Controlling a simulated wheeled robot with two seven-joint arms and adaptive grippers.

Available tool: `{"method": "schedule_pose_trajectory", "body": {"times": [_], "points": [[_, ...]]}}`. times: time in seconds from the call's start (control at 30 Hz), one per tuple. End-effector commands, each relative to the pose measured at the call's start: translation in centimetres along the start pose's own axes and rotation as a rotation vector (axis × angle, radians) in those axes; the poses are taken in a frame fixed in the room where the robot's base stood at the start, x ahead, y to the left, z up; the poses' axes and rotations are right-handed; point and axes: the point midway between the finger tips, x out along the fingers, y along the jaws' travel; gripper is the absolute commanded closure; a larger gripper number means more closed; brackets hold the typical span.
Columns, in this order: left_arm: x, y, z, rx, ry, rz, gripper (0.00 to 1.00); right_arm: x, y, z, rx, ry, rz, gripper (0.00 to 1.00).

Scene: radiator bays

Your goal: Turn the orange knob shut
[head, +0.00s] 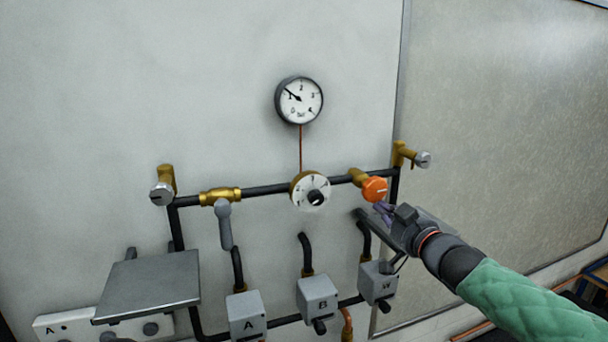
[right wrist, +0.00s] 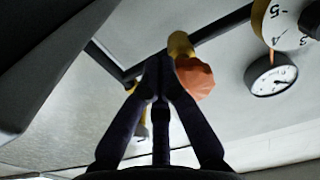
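The orange knob (head: 374,189) sits on a brass valve at the right end of the black horizontal pipe. In the right wrist view the orange knob (right wrist: 194,78) is just right of my fingertips, partly hidden by the right finger. My right gripper (head: 383,211) is just below the knob in the head view, and its fingers are not around it. In the right wrist view its fingers (right wrist: 160,64) meet at the tips with nothing seen between them. Whether a finger touches the knob I cannot tell. My left gripper is not in view.
A white numbered dial (head: 310,191) is left of the knob, under a round gauge (head: 299,100). A grey-capped brass valve (head: 422,160) is up to the right. Grey boxes A (head: 247,316), B (head: 318,298) and W (head: 377,283) sit below. A grey shelf (head: 150,284) juts out at left.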

Motion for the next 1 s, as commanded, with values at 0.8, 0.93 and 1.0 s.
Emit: {"method": "schedule_pose_trajectory", "body": {"times": [0.8, 0.93, 1.0], "points": [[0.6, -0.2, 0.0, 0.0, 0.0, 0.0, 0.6, -0.3, -2.1, -1.5, -0.003, 0.027, -0.002, 1.0], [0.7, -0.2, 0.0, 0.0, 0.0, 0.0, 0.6, -0.3, -2.2, -1.6, -0.003, 0.027, -0.001, 1.0], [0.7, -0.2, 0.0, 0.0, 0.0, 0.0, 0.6, -0.3, -2.3, -1.6, -0.003, 0.027, 0.0, 1.0]]}}
